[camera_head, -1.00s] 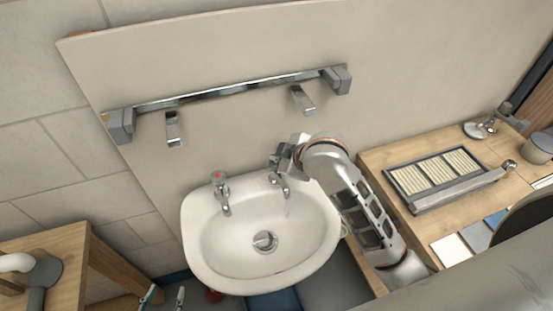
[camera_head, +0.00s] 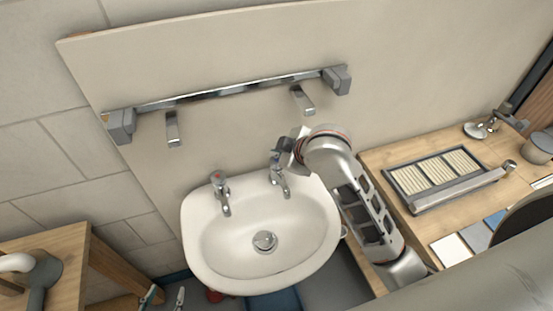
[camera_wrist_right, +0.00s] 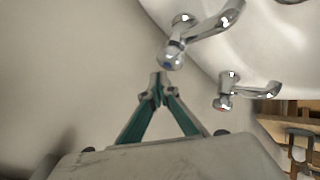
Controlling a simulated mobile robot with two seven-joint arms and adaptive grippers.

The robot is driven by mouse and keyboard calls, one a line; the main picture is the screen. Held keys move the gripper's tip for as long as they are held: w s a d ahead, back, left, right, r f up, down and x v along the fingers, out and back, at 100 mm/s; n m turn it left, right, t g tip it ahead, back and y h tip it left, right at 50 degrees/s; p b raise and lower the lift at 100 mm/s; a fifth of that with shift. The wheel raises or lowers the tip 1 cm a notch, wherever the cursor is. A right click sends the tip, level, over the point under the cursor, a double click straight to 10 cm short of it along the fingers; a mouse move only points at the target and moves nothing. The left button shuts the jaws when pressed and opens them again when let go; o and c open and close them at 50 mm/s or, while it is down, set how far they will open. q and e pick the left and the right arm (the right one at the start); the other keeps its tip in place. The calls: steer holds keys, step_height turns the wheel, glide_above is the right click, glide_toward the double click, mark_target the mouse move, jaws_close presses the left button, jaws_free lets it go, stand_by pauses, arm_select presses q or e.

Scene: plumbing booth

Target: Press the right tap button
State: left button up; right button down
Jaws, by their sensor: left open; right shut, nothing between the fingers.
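The right tap (camera_head: 278,172) is chrome and stands on the back right rim of the white sink (camera_head: 205,255). In the right wrist view its button (camera_wrist_right: 173,60) has a blue mark. The left tap (camera_head: 220,190) has a red mark, which also shows in the right wrist view (camera_wrist_right: 223,104). My right gripper (camera_wrist_right: 160,82) is shut and empty, its fingertips close to the blue-marked button, with a small gap in the picture. In the head view my wrist partly hides it.
A metal rail (camera_head: 235,88) with two hanging brackets is on the wall panel above the sink. A wooden bench (camera_head: 400,160) with a tile tray (camera_head: 440,175) stands at right. A wooden table (camera_head: 70,265) with pipe parts stands at left.

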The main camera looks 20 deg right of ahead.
steer(key=shift+r, duration=0.15)
steer(key=shift+r, duration=2.4)
